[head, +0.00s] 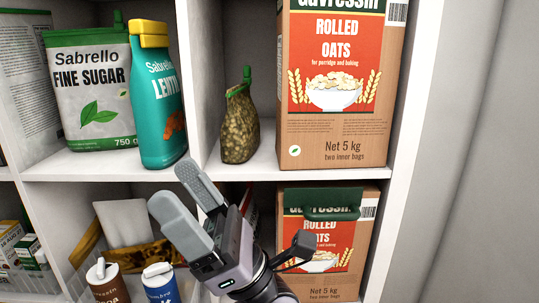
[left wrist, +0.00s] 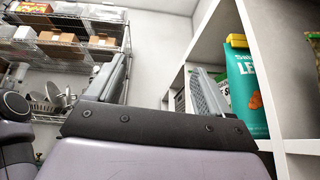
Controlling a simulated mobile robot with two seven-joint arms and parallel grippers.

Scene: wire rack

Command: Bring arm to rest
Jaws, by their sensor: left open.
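My left gripper (head: 188,208) is in front of the white shelf unit, near the edge of the middle board in the head view. Its two grey fingers point up and left and are apart, with nothing between them. In the left wrist view the fingers (left wrist: 160,88) also stand wide apart and empty. My right gripper is in neither view.
White shelves (head: 110,171) hold a sugar bag (head: 88,95), a teal lentil pack (head: 158,105), a green-topped bag (head: 240,128) and an upper oats box (head: 335,90). A lower oats box (head: 325,270) stands below. A wire rack (left wrist: 65,50) shows in the wrist view.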

